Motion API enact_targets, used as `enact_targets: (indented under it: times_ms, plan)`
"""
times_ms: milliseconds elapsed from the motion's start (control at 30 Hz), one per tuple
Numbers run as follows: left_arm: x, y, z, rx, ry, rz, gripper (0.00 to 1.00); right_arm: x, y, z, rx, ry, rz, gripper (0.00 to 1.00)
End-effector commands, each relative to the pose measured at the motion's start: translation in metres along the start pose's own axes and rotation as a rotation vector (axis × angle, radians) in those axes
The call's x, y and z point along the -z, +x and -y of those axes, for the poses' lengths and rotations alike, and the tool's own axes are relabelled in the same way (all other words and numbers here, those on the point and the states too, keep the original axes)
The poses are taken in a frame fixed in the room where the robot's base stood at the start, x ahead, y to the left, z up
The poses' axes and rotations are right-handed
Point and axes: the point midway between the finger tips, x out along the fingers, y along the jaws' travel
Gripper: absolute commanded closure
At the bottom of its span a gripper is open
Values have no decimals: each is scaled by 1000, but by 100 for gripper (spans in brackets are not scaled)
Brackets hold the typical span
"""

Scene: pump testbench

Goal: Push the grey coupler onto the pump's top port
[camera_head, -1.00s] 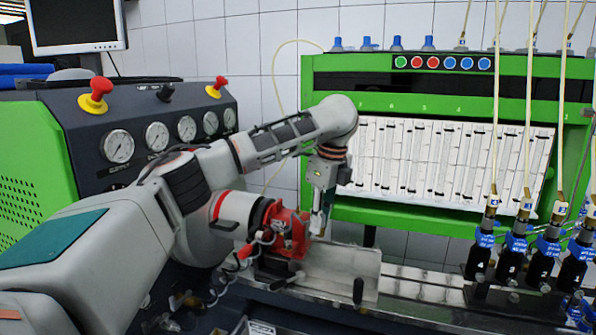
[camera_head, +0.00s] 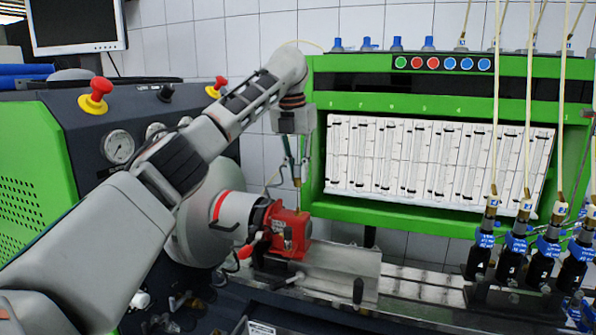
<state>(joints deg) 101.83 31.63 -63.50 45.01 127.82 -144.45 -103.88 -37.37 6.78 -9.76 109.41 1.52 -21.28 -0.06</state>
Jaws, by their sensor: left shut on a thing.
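The red pump (camera_head: 287,234) sits at the left end of the bench rail, in front of the large round drive housing. My left gripper (camera_head: 297,178) points down just above the top of the pump. It is shut on the grey coupler (camera_head: 297,184), which is small and mostly hidden between the fingers; a brassy tint shows at its lower end. The coupler looks upright, close over the pump's top port. I cannot tell whether it touches the port. My right gripper is not in view.
A grey metal tray (camera_head: 340,268) lies right of the pump on the rail. Black injectors with blue caps (camera_head: 514,244) and pale hoses stand at the right. The green flow-tube cabinet (camera_head: 430,215) is behind, and the gauge panel (camera_head: 119,147) is at the left.

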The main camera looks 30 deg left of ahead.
Motion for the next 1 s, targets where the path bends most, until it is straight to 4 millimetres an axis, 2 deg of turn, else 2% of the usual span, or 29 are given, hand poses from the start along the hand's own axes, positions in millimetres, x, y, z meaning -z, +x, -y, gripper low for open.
enact_targets:
  times_ms: [600,1000]
  plan:
    - [7,44,-1,1,3,-1,100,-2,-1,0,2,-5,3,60]
    - [8,50,-1,0,1,0,100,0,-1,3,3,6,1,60]
